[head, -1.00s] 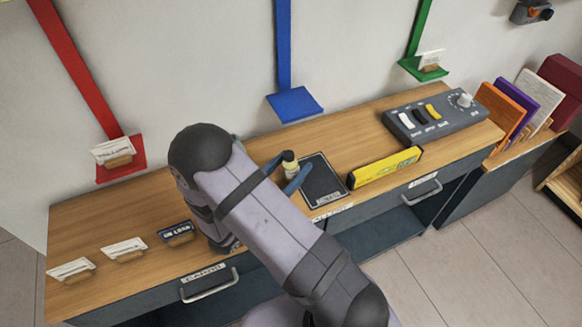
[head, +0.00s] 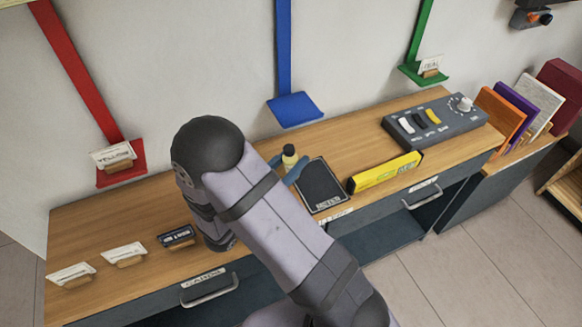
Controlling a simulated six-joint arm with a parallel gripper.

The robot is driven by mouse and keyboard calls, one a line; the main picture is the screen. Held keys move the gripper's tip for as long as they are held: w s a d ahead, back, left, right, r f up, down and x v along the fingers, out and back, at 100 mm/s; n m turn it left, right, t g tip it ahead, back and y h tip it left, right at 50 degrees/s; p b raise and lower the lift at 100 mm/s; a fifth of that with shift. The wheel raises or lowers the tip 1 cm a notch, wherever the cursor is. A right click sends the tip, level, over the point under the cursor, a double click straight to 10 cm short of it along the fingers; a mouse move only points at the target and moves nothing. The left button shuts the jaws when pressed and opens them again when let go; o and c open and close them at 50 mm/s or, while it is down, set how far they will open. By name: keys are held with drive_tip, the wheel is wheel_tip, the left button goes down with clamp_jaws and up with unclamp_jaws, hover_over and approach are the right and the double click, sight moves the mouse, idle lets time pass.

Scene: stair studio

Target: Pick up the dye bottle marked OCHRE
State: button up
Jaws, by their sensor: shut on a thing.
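A small bottle with a dark cap and a pale yellow body (head: 289,155) is upright between the blue fingers of my gripper (head: 288,164), above the back part of the wooden bench top. My gripper is shut on the bottle, one finger on each side. Its lower part is hidden by the fingers and my arm. No marking on it can be read, so I cannot tell whether it says OCHRE.
A dark pad (head: 322,188) lies just right of the gripper. Beyond it are a yellow level (head: 385,173) and a grey switch box (head: 435,124). A blue wall shelf (head: 295,106) is above and behind. Card holders (head: 125,254) line the bench's left. My arm hides the bench's middle.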

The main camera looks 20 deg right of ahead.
sight(291, 147)
drive_tip(key=shift+r, duration=3.1)
